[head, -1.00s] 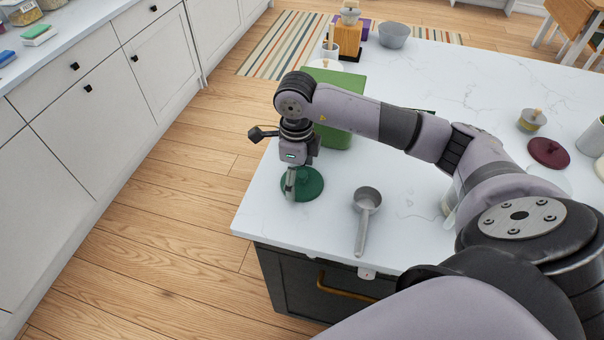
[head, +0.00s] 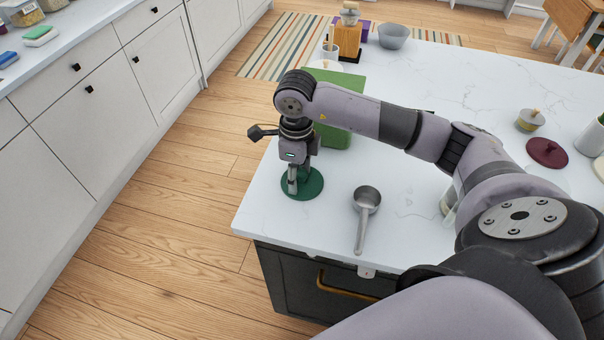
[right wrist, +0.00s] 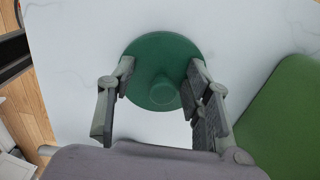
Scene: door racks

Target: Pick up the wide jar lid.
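A round green lid (head: 315,187) with a raised round knob lies flat on the white counter near its left edge. I take it as the wide jar lid. My right gripper (head: 298,187) points down over it and hides part of it. In the right wrist view the lid (right wrist: 160,52) lies between and beyond the spread fingers of my right gripper (right wrist: 161,72). The knob (right wrist: 163,92) sits between the fingers, with a gap on each side. Nothing is held. My left gripper is not in view.
A grey measuring scoop (head: 367,200) lies right of the lid. A green board (head: 338,90) lies behind it, partly hidden by my arm. A maroon lid (head: 547,152) and a small lidded jar (head: 530,120) are at the right. The counter's middle back is clear.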

